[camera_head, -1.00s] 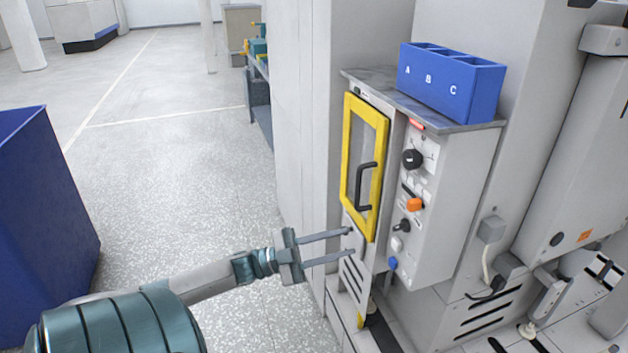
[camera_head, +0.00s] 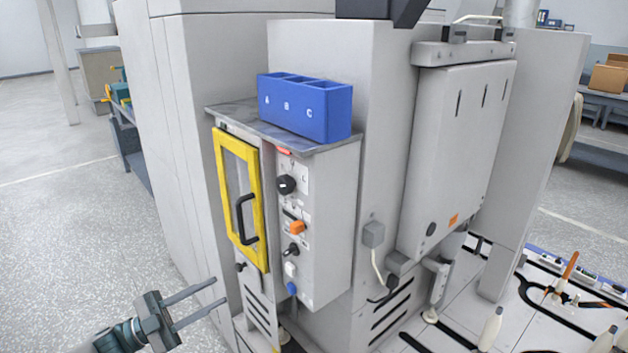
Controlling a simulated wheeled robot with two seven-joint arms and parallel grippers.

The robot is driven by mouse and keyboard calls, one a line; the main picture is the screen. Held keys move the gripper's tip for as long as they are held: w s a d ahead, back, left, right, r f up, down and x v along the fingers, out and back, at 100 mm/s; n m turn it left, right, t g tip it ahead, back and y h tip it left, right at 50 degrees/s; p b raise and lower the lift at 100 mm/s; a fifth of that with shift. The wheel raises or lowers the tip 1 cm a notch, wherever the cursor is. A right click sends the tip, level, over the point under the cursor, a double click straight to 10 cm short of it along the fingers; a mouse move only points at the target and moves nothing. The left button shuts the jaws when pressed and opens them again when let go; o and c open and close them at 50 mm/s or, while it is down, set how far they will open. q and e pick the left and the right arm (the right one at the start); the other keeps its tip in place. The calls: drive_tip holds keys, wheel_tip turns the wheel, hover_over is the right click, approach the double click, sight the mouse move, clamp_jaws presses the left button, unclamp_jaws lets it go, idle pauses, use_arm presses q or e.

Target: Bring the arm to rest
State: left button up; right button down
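My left gripper (camera_head: 203,300) is in the lower left of the head view. Its two long grey fingers are spread apart with nothing between them. It is in front of and left of the grey machine cabinet (camera_head: 328,220), below the yellow-framed door (camera_head: 221,178). The door looks shut, with a black handle (camera_head: 246,219). The fingertips appear apart from the door, though the exact gap is hard to tell. My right gripper does not show.
A blue bin marked A, B, C (camera_head: 330,112) stands on the cabinet's top. Black, orange and blue controls line its front panel. A white work surface with a black track and bobbins (camera_head: 491,328) is at the lower right. Speckled floor (camera_head: 80,240) is open at left.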

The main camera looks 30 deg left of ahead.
use_arm(q)
drive_tip(key=shift+f, duration=0.1)
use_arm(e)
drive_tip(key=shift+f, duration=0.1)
